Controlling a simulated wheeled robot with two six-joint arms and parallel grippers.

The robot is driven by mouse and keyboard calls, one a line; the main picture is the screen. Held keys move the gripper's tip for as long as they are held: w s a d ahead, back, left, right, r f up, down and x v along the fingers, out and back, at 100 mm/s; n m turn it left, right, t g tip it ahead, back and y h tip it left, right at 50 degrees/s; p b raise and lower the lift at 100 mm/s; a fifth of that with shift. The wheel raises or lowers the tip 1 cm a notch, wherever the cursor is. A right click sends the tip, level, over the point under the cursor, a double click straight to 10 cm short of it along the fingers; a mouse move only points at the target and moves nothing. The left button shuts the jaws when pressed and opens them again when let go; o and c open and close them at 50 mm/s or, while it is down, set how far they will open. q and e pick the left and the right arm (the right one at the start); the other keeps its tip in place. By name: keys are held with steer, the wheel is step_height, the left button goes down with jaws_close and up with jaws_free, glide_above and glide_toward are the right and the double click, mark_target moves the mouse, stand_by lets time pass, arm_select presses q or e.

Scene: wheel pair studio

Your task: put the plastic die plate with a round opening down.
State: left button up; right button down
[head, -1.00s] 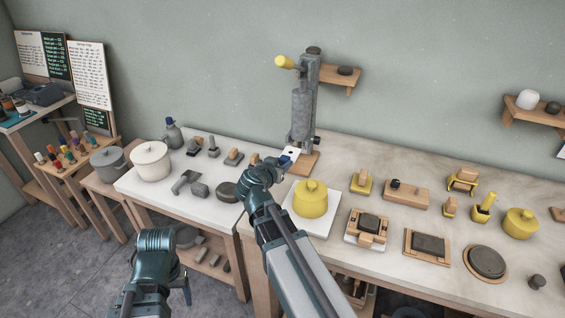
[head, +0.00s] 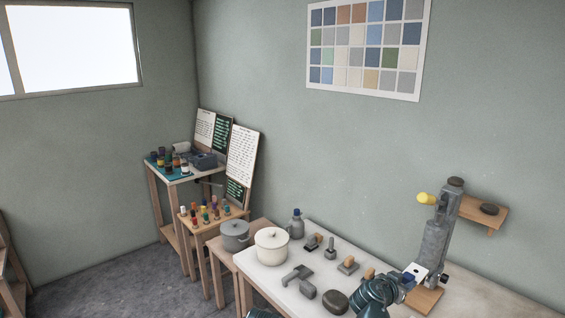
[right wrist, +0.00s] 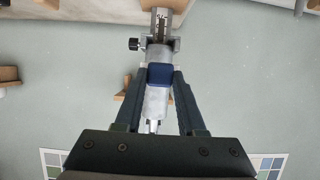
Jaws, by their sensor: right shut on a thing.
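The plastic die plate (head: 417,271) is a small white plate with a dark round opening. My right gripper (head: 408,280) is shut on its near edge and holds it close to the grey upright press (head: 434,245), which has a yellow handle. I cannot tell whether the plate touches the press. My left gripper is out of view; only a bit of my left arm shows at the bottom edge.
The white bench top (head: 270,277) holds a cream pot (head: 271,247), a blue-capped bottle (head: 297,224), a dark rounded block (head: 335,301) and several small tools. A wall shelf (head: 470,210) is right of the press. The bench (head: 490,302) right of the press looks clear.

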steer(key=shift+r+p, duration=0.35)
steer(key=shift+r, duration=0.35)
step_height(320, 180, down, 7)
steer(key=b, duration=0.7)
step_height(320, 180, up, 7)
steer(key=p, duration=0.7)
step_height(320, 180, down, 7)
steer(key=b, duration=0.7)
steer(key=shift+f, duration=0.1)
stand_by(0.7)
